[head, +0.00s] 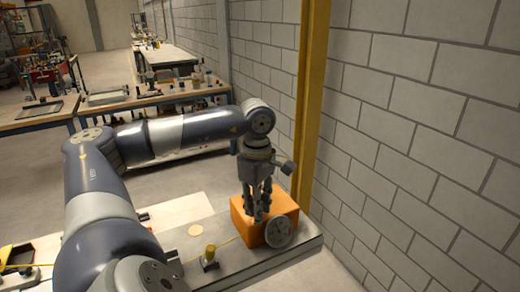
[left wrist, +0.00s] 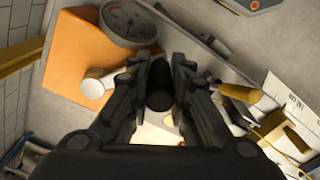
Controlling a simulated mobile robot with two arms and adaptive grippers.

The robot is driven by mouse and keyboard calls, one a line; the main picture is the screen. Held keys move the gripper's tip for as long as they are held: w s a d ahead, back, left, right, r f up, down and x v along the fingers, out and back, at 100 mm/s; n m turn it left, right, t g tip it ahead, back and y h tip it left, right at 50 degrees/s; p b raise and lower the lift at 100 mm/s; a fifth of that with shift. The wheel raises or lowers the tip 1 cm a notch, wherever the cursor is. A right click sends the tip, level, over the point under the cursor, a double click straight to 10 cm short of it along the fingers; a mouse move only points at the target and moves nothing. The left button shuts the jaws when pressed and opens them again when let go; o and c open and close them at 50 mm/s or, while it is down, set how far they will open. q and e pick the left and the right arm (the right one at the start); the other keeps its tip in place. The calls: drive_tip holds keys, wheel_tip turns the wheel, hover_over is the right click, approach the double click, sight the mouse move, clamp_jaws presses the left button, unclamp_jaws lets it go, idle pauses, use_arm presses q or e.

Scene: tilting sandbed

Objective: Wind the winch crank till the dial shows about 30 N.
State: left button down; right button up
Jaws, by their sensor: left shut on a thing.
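The orange winch box (head: 240,213) sits on a grey plate by the block wall. Its round dial (head: 279,231) faces the front; the dial also shows in the left wrist view (left wrist: 128,22), but its reading is too small to make out. My left gripper (head: 257,214) points down in front of the box. In the left wrist view, its fingers (left wrist: 160,80) are closed around the dark, upright crank handle (left wrist: 160,92). A pale round hub (left wrist: 97,86) shows beside the fingers against the box. The rest of the crank is hidden by my fingers. My right gripper is not in view.
A yellow-topped post (head: 210,256) stands on the plate left of the winch, with a thin yellow cord between them. A yellow column (head: 308,100) and the block wall (head: 420,130) are close on the right. Workbenches (head: 150,98) stand farther back.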

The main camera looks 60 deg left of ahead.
use_arm(q)
drive_tip(key=shift+s+a, duration=0.2)
drive_tip(key=shift+a, duration=0.2)
idle(0.4)
drive_tip(key=c, duration=1.5)
unclamp_jaws()
drive_tip(key=shift+o, duration=0.3)
drive_tip(key=shift+r, duration=0.1)
drive_tip(key=shift+s, duration=0.2)
drive_tip(key=shift+w+r, duration=0.15)
wheel_tip(320, 180, up, 7)
drive_tip(key=shift+s+a, duration=0.15)
drive_tip(key=shift+s, duration=0.05)
drive_tip(key=shift+c, duration=0.2)
